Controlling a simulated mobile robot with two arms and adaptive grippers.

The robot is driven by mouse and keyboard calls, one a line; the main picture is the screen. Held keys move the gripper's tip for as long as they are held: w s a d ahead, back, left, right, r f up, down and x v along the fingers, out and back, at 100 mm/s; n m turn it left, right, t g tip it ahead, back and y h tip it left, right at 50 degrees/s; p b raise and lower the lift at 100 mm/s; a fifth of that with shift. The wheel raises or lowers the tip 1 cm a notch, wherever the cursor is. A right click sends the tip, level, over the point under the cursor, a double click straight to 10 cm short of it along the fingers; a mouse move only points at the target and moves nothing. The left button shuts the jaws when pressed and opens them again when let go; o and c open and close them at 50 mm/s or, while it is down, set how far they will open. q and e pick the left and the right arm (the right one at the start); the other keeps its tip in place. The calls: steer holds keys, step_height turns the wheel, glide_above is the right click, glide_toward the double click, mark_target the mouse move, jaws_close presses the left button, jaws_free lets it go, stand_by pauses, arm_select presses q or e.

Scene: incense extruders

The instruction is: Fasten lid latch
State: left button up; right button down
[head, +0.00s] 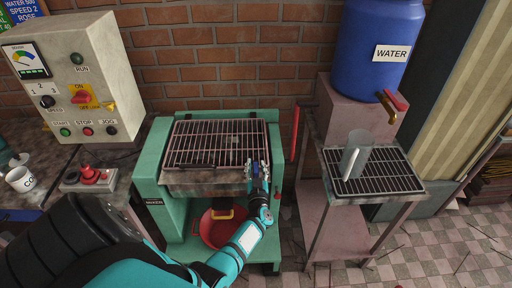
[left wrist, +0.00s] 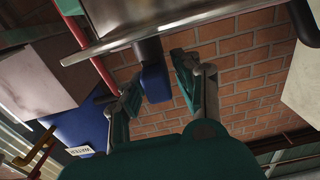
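The green mixer (head: 150,170) stands in the middle of the head view, with its grated lid (head: 215,145) lying flat over the tub. My left gripper (head: 257,172) is at the lid's right front corner. In the left wrist view my left gripper (left wrist: 158,85) has its two fingers apart. A blue tab (left wrist: 155,82) on a dark stem, apparently the latch, shows between or just beyond them under the metal rim (left wrist: 190,12). I cannot tell whether either finger touches it. In the head view the gripper largely hides the latch. My right gripper is not in view.
A control box (head: 75,75) and a red stop button (head: 90,175) are at left. A red bowl (head: 212,232) sits low in the mixer frame. At right are a blue water barrel (head: 380,40) and a clear jug (head: 355,155) on a grated stand (head: 322,155).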

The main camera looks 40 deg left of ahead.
arm_select(q)
steer(key=shift+o, duration=0.6)
steer(key=shift+f, duration=0.1)
steer(key=shift+s+d, duration=0.3)
steer(key=shift+d, duration=0.05)
steer(key=v, duration=0.6)
steer(key=shift+s+d, duration=0.15)
steer(key=shift+s, duration=0.1)
